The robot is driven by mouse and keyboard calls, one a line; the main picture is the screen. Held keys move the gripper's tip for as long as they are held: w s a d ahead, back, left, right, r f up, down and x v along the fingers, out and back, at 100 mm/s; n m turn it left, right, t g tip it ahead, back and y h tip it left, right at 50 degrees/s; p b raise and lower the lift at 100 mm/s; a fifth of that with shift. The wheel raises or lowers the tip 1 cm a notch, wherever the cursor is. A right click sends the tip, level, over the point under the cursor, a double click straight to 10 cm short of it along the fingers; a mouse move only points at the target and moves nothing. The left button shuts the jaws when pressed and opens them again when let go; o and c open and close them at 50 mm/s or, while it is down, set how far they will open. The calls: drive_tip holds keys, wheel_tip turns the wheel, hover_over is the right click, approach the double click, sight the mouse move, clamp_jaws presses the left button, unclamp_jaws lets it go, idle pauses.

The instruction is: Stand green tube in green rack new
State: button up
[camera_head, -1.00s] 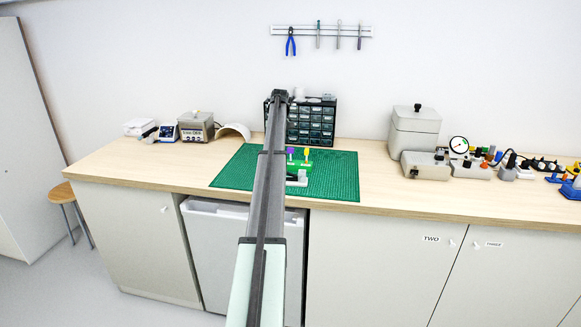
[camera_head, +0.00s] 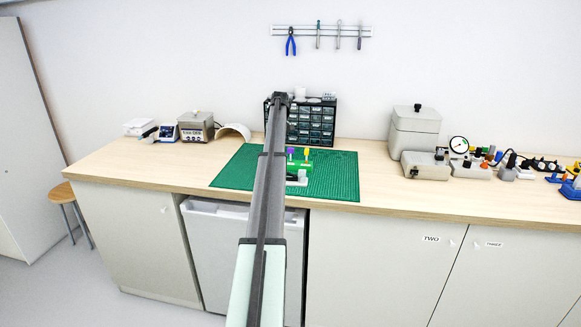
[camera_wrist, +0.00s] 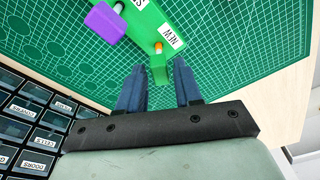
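A green rack (camera_wrist: 147,24) with a white NEW label lies on the green mat in the wrist view. A second label at its other end is cut off by the frame. By the NEW end stands a small piece with orange sides and a green end (camera_wrist: 158,75); I cannot tell whether it is the green tube. A purple-topped piece (camera_wrist: 103,22) stands at the other end. My gripper (camera_wrist: 158,68) is open, its two blue fingers on either side of the orange-and-green piece, with gaps showing. In the head view my arm partly covers the rack (camera_head: 325,156).
The green cutting mat (camera_head: 340,180) lies on the wooden bench. A dark drawer cabinet (camera_head: 320,122) stands behind it, also close by at left in the wrist view (camera_wrist: 35,115). A grey-white item (camera_head: 297,180) sits in front of the rack. The mat's right side is clear.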

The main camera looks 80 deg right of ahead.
drive_tip(key=shift+o, duration=0.9)
drive_tip(key=shift+r, duration=0.1)
wheel_tip(320, 180, up, 14)
drive_tip(key=s, duration=0.1)
drive_tip(key=shift+s+a+f, duration=0.25)
drive_tip(key=shift+s+a, duration=0.15)
